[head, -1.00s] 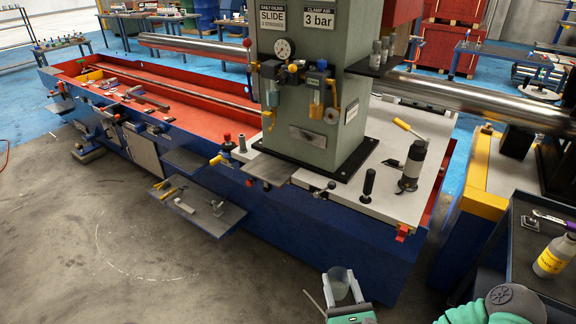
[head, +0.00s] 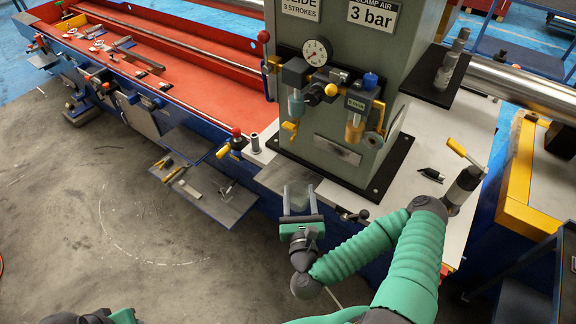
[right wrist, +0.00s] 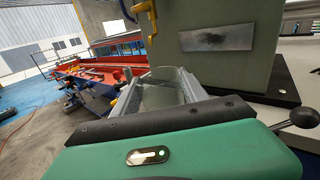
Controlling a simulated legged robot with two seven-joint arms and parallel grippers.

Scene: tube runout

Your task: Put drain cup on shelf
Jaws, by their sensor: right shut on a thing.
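The drain cup (head: 298,203) is a clear, greyish cup. My right gripper (head: 299,192) is shut on it, with one pale finger on each side, in front of the grey-green column. In the right wrist view the cup (right wrist: 160,92) shows upright between the fingers, its rim near the top. A small bare metal shelf (head: 270,180) sits at the column's foot, just beyond and left of the cup. I cannot tell whether the cup touches anything below. A green and black part of my left arm shows at the bottom left; its jaws cannot be made out.
The column (head: 340,120) carries a gauge (head: 317,51), an oiler and yellow levers. A black side shelf (head: 436,80) holds grey cylinders. A lower tray (head: 225,207) holds small tools. A red-knobbed lever (head: 236,132) stands left of the metal shelf. Floor at left is open.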

